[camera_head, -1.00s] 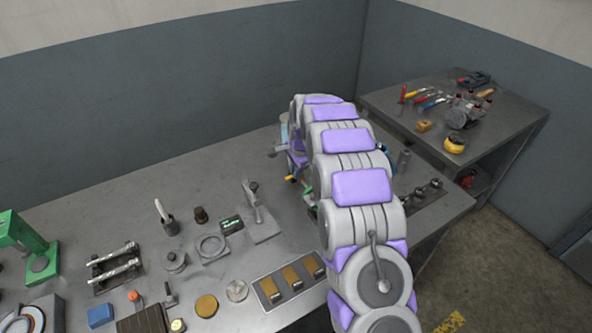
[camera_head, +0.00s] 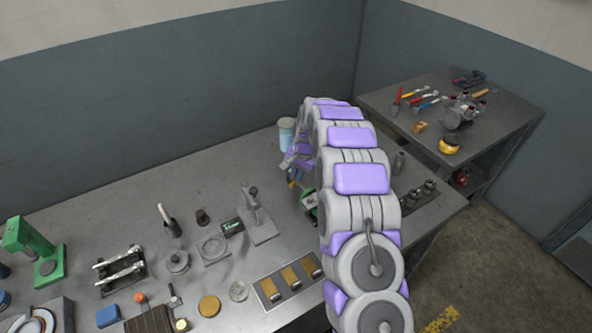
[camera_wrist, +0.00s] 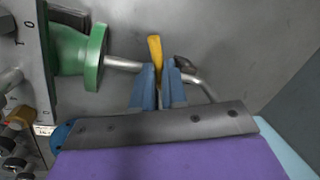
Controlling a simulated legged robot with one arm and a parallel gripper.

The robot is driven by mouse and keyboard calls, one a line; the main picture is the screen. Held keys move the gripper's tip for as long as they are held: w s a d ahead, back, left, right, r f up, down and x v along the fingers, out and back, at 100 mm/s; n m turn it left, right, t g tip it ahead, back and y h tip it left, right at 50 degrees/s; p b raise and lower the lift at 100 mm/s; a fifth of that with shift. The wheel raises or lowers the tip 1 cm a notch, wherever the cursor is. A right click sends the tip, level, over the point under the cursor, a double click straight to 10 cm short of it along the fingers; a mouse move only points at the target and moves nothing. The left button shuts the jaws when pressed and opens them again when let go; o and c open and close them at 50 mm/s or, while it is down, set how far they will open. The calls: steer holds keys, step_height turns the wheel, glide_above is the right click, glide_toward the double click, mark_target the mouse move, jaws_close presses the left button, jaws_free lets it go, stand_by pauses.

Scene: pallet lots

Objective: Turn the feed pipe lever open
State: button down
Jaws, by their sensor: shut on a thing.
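In the wrist view, my gripper (camera_wrist: 157,88) has its two blue fingers closed on the yellow lever (camera_wrist: 155,52), whose end sticks out above the fingertips. A bare metal pipe (camera_wrist: 122,64) runs from a green flanged fitting (camera_wrist: 82,56) toward the fingers and shows again bent on the right side. The lever's lower part is hidden by the fingers and the gripper body. In the head view, my arm hides most of the lever, and my gripper (camera_head: 291,168) shows only in part at the back of the bench.
A grey panel (camera_wrist: 30,45) marked 0 and 1 stands left of the fitting in the wrist view. In the head view, the bench (camera_head: 110,208) holds a small stand (camera_head: 256,215), a switch plate (camera_head: 287,282) and a pale blue cylinder (camera_head: 287,133). A side table (camera_head: 400,95) carries tools.

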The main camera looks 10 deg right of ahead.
steer(key=n, duration=0.2)
steer(key=n+p, duration=0.1)
steer(key=n, duration=0.1)
steer(key=d+n+g, duration=0.1)
steer(key=shift+s+n+y, duration=0.2)
steer(key=shift+n+y, duration=0.1)
steer(key=shift+n, duration=0.1)
steer(key=n, duration=0.2)
steer(key=d+n+g+p, duration=0.1)
steer(key=n, duration=0.2)
steer(key=shift+w, duration=0.15)
steer(key=shift+f+n, duration=0.15)
steer(key=shift+n, duration=0.35)
steer(key=c, duration=1.2)
jaws_free()
steer(key=shift+d, duration=0.1)
steer(key=shift+o, duration=0.2)
